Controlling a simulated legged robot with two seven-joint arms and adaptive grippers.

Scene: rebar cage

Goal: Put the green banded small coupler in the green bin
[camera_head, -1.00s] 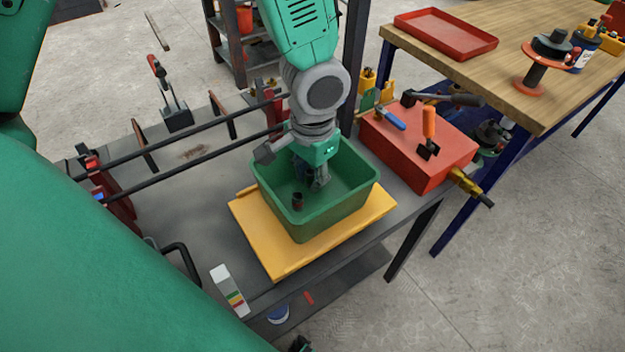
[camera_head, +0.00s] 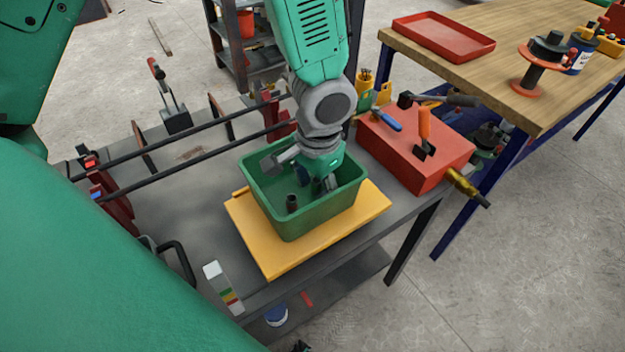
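The green bin (camera_head: 327,216) sits on a yellow board on the grey bench. A small dark coupler (camera_head: 292,203) stands inside it, near its front left; I cannot make out a green band on it. My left gripper (camera_head: 318,184) points down into the bin, to the right of the coupler and apart from it. Its fingers look spread with nothing between them, though they are small and partly shaded. My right gripper is not in view.
The yellow board (camera_head: 273,257) lies under the bin. A red box (camera_head: 395,150) with tools on it stands close to the right. Black bars (camera_head: 190,143) on red supports run along the left.

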